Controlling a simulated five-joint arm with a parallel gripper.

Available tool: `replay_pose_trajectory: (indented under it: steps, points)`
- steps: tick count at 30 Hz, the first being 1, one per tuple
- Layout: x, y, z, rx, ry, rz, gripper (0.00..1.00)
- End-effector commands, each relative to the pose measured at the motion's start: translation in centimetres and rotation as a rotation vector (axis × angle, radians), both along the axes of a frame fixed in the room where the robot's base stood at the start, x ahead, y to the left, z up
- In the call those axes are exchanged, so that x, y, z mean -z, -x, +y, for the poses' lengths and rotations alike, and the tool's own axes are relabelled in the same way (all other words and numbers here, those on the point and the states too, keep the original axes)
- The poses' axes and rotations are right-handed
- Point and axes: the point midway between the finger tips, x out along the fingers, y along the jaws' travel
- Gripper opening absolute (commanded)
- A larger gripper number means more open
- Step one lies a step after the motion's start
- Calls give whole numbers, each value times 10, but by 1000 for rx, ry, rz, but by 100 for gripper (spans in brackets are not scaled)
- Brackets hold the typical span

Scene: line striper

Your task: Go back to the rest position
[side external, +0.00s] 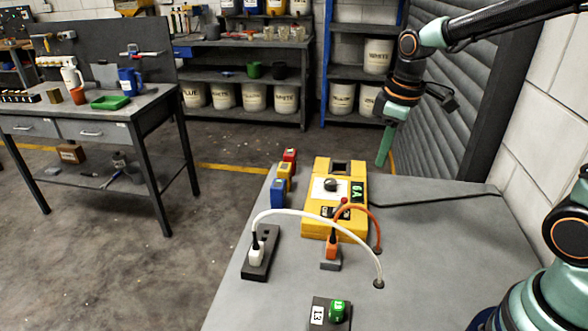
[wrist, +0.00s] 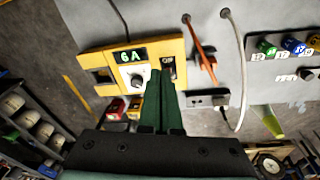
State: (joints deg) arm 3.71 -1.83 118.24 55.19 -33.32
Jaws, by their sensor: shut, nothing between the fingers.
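My gripper (side external: 384,160) hangs in the air above the back edge of the grey table (side external: 430,240), just right of the yellow box. Its green fingers are pressed together, and nothing is between them. In the wrist view the shut fingers (wrist: 162,88) point toward the yellow box (wrist: 118,64), which has a black knob and a green "6A" display. In the side view the box (side external: 322,228) stands on the table, apart from my gripper.
A white cable (side external: 310,214) and an orange cable (side external: 368,222) arch over the table. A dark socket strip (side external: 262,262) holds a white plug. Red, yellow and blue blocks (side external: 278,194) stand left of the box. A green round piece (side external: 337,310) sits at the front.

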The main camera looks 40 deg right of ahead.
Motion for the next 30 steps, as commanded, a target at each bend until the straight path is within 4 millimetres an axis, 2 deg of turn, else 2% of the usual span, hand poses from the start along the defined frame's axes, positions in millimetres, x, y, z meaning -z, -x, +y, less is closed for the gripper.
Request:
replay_pose_trajectory:
  steps: [1,6,15,21,30]
  points:
    - [-10,7,3,35,-5,-34,0]
    - [-33,33,11,189,-40,-141,0]
    - [-51,72,21,420,-135,-298,0]
    - [-52,82,24,485,-169,-339,0]
    - [-52,83,24,490,-172,-340,0]
